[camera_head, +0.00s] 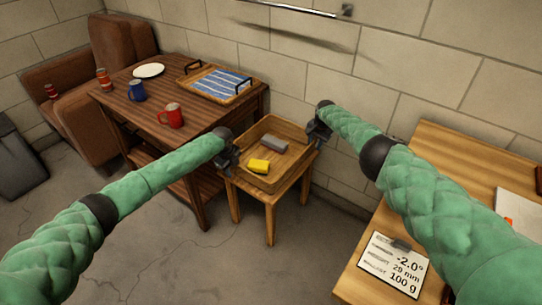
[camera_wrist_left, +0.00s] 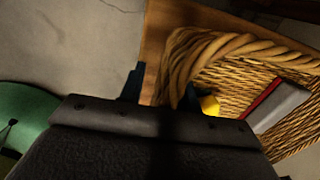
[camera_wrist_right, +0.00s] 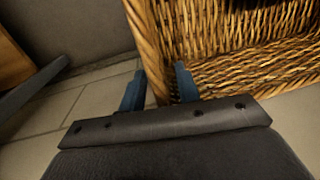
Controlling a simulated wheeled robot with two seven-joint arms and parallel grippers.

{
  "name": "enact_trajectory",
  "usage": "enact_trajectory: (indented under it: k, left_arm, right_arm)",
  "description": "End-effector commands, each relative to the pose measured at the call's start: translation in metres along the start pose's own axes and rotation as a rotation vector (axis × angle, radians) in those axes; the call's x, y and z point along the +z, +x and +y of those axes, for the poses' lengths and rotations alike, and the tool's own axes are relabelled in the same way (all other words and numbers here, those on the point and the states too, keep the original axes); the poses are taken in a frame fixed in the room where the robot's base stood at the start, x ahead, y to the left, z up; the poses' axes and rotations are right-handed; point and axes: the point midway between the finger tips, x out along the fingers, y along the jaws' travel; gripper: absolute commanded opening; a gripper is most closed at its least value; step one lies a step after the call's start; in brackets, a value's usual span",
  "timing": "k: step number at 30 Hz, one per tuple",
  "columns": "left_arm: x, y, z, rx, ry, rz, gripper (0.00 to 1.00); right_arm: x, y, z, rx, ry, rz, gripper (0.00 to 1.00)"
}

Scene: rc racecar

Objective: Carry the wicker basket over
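The wicker basket (camera_head: 291,129) sits upright on a small wooden stool; its woven rim also shows in the left wrist view (camera_wrist_left: 222,48) and its wall in the right wrist view (camera_wrist_right: 200,30). Inside lie a yellow block (camera_head: 258,166) and a grey block (camera_head: 274,143) with a red edge. My left gripper (camera_head: 230,158) is at the basket's left side, its fingers (camera_wrist_left: 161,92) apart on either side of the rim. My right gripper (camera_head: 318,135) is at the right side, its fingers (camera_wrist_right: 159,86) apart with the wall edge between them. Contact with the wicker cannot be told.
The stool (camera_head: 270,205) stands close to the wall. A dark wood table (camera_head: 140,112) at left holds a tray (camera_head: 190,84), plate (camera_head: 148,71), blue mug (camera_head: 137,91) and red mug (camera_head: 171,115). Floor in front is clear.

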Motion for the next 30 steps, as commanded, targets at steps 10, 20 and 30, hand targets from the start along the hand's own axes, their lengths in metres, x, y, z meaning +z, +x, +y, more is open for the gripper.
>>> enact_trajectory:
  k: [10, 20, 30]
  left_arm:
    - [0.000, 0.000, 0.000, 0.000, 0.000, 0.000, 0.00]
    - [0.000, -0.001, 0.000, 0.000, 0.000, 0.000, 0.00]
    - [0.000, -0.016, -0.003, 0.000, 0.000, 0.000, 0.00]
  right_arm:
    - [0.000, 0.000, 0.000, 0.000, 0.000, 0.000, 0.00]
    - [-0.001, -0.001, 0.000, 0.000, 0.001, 0.001, 0.00]
    - [-0.001, -0.016, -0.002, 0.000, 0.001, 0.001, 0.00]
